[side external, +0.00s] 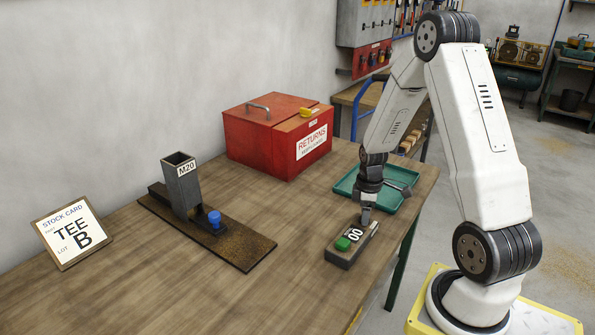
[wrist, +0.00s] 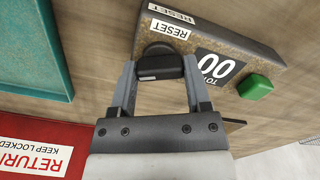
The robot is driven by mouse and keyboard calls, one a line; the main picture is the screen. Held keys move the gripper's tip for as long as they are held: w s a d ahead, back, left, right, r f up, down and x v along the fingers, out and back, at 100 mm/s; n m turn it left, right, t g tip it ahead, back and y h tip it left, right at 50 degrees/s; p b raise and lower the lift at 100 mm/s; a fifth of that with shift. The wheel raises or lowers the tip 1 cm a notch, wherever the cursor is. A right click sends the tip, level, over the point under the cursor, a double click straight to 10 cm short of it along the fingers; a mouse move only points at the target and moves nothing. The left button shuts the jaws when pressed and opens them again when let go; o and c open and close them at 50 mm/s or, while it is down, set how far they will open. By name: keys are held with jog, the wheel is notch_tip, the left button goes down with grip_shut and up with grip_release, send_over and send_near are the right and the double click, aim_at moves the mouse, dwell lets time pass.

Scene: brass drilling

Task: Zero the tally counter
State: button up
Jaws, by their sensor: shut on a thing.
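The tally counter (side external: 352,244) is a dark low box on the table, with a green button (side external: 342,243) at its near end. Its display reads 00 in the side view and also in the wrist view (wrist: 215,66). In the wrist view, labels reading RESET (wrist: 170,29) lie beside a black knob (wrist: 160,62) at the counter's other end. My gripper (wrist: 158,72) has its two fingers on either side of this knob and is shut on it. In the side view my gripper (side external: 366,212) points down at the counter's far end, and the knob is hidden there.
A green tray (side external: 412,200) lies close behind the counter. A red RETURNS box (side external: 262,148) stands at the back. An M20 tube (side external: 184,188) on a dark base with a blue knob (side external: 214,217) stands left. A stock card (side external: 71,234) is far left. The front table is clear.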

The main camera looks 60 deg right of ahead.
dwell(0.3)
jog(key=o, duration=1.3)
jog(key=shift+r, duration=0.1)
jog(key=shift+r, duration=3.85)
